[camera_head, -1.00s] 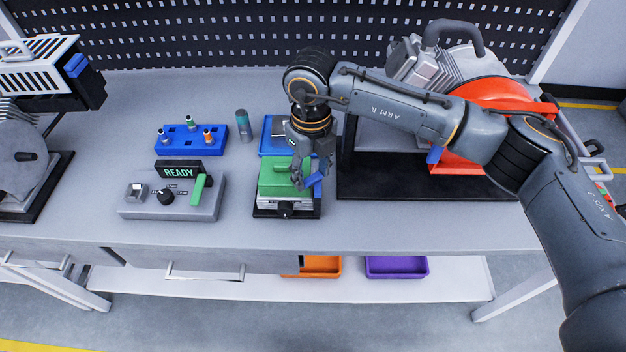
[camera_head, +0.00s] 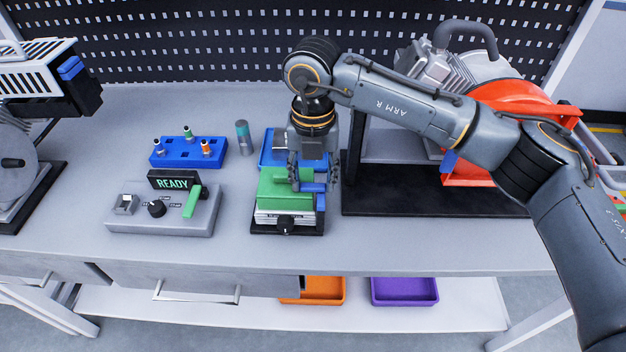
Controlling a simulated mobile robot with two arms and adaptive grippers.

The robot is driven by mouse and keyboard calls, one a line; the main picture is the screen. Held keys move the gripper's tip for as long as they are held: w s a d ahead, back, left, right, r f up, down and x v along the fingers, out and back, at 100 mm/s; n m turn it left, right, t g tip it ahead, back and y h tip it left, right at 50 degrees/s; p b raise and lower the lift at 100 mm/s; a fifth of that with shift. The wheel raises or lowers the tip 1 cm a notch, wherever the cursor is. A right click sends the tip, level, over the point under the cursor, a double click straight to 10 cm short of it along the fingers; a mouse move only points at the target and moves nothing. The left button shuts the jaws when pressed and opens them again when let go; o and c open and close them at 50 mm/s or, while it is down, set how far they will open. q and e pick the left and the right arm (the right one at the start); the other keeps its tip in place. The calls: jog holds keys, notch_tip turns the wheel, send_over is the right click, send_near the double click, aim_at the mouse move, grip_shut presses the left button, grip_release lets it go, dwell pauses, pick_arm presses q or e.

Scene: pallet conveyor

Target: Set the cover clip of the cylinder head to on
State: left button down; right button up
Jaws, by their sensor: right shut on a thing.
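A block with a green top (camera_head: 283,190) sits over a silver body in a black fixture with a dark knob at its front. I take it for the cylinder head, but cannot be sure. A blue clip-like piece (camera_head: 313,187) lies at its right side, running roughly level. My right gripper (camera_head: 314,181) is down at this side, its fingers shut around the blue piece and partly covering it. How the piece joins the block is hidden. My left gripper is not in view.
A blue tray (camera_head: 268,150) lies behind the block. A grey control box (camera_head: 140,217) with a READY display and a blue rack (camera_head: 170,160) with several small pegs stand left. A red machine (camera_head: 515,98) on a black base stands right. A grey cylinder (camera_head: 244,140) stands near the rack.

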aim_at(313, 186)
dwell(0.5)
jog(key=o, duration=1.2)
jog(key=shift+c, duration=0.2)
notch_tip(313, 186, up, 12)
jog(key=shift+f, duration=0.15)
